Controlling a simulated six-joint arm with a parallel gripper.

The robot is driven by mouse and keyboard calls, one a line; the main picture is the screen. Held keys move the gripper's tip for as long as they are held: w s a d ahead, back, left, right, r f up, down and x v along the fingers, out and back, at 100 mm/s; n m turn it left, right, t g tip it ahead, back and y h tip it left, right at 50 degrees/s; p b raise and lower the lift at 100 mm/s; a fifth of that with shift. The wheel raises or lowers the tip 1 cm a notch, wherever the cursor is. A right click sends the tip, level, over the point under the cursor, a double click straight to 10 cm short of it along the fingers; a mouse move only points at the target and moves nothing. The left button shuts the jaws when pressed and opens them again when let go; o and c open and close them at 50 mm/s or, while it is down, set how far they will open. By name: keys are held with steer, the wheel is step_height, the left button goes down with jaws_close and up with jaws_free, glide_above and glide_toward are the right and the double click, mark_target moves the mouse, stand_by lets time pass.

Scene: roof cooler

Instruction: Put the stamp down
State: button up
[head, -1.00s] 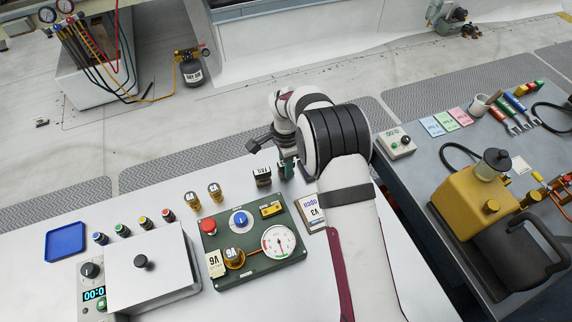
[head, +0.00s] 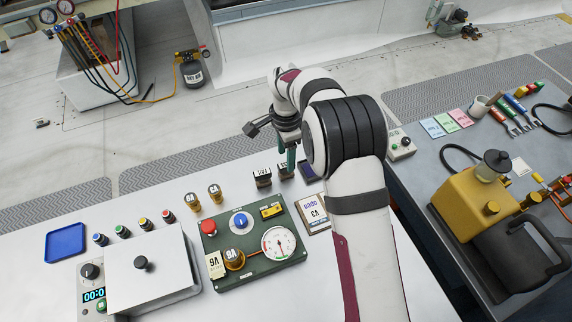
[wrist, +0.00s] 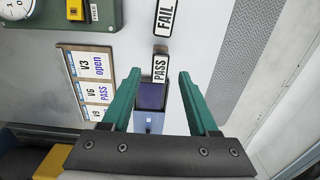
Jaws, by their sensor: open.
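The black PASS stamp (wrist: 160,66) stands upright on the pale bench, its white label showing in the wrist view. It also shows in the head view (head: 283,171). The similar FAIL stamp (wrist: 164,18) stands beside it, to the left in the head view (head: 263,178). My gripper (wrist: 159,73) is open, with nothing held between its green fingers. In the wrist view the PASS stamp appears between and just beyond the fingertips. In the head view my gripper (head: 290,160) is directly above the PASS stamp.
A dark purple pad (wrist: 151,97) lies next to the PASS stamp. A status board (head: 312,212) reading V3 open lies near it. The green gauge panel (head: 254,229) stands in front of the stamps. A blue tray (head: 52,256) lies far left.

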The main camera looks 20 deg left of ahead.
step_height(320, 180, up, 6)
steer(key=s+d+r+n, duration=0.1)
steer(key=s+d+r, duration=0.45)
steer(key=d, duration=0.35)
steer(key=s+d+r, duration=0.4)
steer(key=d+r, duration=0.2)
steer(key=d, duration=0.3)
steer(key=s+d+f+n+y, duration=0.1)
steer(key=s+d, duration=0.2)
steer(key=s, duration=0.6)
steer(key=s+d+f+n, duration=0.1)
steer(key=s+d, duration=0.3)
steer(key=s, duration=0.5)
steer(key=shift+s+d+f+y, duration=0.15)
steer(key=shift+d+f+y, duration=0.15)
steer(key=shift+y, duration=0.1)
